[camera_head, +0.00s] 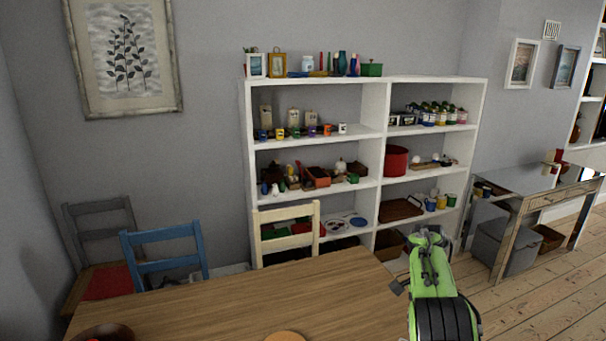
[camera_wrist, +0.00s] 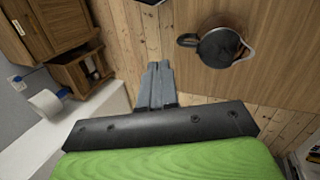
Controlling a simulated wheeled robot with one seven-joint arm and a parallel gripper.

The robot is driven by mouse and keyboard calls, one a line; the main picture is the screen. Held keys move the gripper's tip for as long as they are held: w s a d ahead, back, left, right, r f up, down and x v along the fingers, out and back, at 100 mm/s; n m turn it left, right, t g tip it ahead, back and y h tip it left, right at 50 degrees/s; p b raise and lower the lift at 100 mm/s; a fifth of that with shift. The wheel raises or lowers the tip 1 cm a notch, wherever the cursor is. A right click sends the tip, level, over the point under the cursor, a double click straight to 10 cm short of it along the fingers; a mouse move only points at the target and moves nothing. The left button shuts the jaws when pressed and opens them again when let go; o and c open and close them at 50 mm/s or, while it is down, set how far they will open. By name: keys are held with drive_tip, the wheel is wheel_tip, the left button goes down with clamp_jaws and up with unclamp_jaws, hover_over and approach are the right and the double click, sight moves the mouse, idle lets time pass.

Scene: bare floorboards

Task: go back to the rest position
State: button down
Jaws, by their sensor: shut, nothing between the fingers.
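My gripper (camera_wrist: 158,66) shows in the wrist view, with its two grey fingers side by side and closed on nothing. It hangs in the air, and floorboards (camera_wrist: 138,38) show beyond the fingertips. In the head view my green and black arm stands at the right end of the wooden table; I cannot make out the fingers there.
The wooden table (camera_head: 230,305) fills the front, with a blue chair (camera_head: 165,236) and a cream chair (camera_head: 287,228) behind it. White shelves (camera_head: 375,135) hold many small things. In the wrist view a dark kettle (camera_wrist: 220,47) stands right of the fingers; a wooden cabinet (camera_wrist: 50,22) stands left.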

drive_tip(key=s+a+r+n+t, duration=0.2)
drive_tip(key=s+a+r+n, duration=0.1)
drive_tip(key=s+r, duration=0.4)
drive_tip(key=s+a+r+n+t, duration=0.3)
drive_tip(key=s+a+r, duration=0.15)
drive_tip(key=r, duration=0.45)
drive_tip(key=s+a+f+n+t, duration=0.1)
drive_tip(key=s+a+n+t, duration=0.1)
drive_tip(key=s, duration=0.7)
drive_tip(key=s+a+f+n+t+y, duration=0.1)
drive_tip(key=s+a+n, duration=0.3)
drive_tip(key=s, duration=0.5)
drive_tip(key=shift+s+a+f+n+t, duration=0.35)
drive_tip(key=shift+n+t, duration=0.25)
drive_tip(key=shift+t, duration=0.3)
